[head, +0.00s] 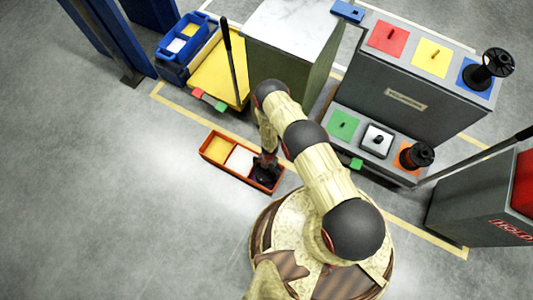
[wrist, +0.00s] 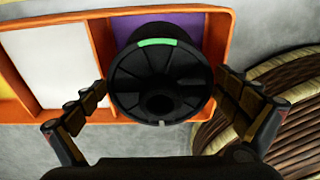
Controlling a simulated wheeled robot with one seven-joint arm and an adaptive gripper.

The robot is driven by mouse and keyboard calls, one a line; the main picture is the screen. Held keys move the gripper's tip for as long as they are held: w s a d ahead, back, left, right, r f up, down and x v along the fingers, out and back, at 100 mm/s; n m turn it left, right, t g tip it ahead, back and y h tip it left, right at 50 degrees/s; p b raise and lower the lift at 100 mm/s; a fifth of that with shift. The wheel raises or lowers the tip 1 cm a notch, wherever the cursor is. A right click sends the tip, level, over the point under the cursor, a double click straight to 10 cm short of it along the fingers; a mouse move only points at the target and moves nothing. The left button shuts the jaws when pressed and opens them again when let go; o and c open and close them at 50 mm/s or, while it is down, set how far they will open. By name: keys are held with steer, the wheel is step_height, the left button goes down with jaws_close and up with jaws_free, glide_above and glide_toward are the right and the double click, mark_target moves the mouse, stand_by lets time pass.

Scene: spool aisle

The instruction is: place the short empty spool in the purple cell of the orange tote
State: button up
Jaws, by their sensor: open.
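The orange tote (head: 224,171) lies on the floor beside my base, with yellow, white and purple cells; its rim (wrist: 222,42) shows in the wrist view. A black spool (wrist: 160,72) with a green mark on its rim is at the purple cell (wrist: 127,27) and covers most of it. In the head view the spool (head: 265,179) is partly hidden by my arm. My gripper (wrist: 161,92) is open, with one finger on each side of the spool and visible gaps. I cannot tell whether the spool rests on the cell floor.
A grey stepped stand (head: 405,99) with coloured squares holds a black spool (head: 488,69) on blue and another (head: 417,156) on orange. A yellow cart (head: 215,75), blue bin (head: 183,46) and white-topped cabinet (head: 295,35) stand behind the tote. The floor at left is clear.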

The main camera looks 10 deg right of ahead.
steer(key=r+p, duration=0.1)
steer(key=r, duration=0.3)
steer(key=r+p, duration=0.2)
steer(key=r, duration=0.2)
steer(key=w+d+r+p, duration=0.1)
steer(key=r, duration=0.3)
steer(key=shift+p, duration=0.4)
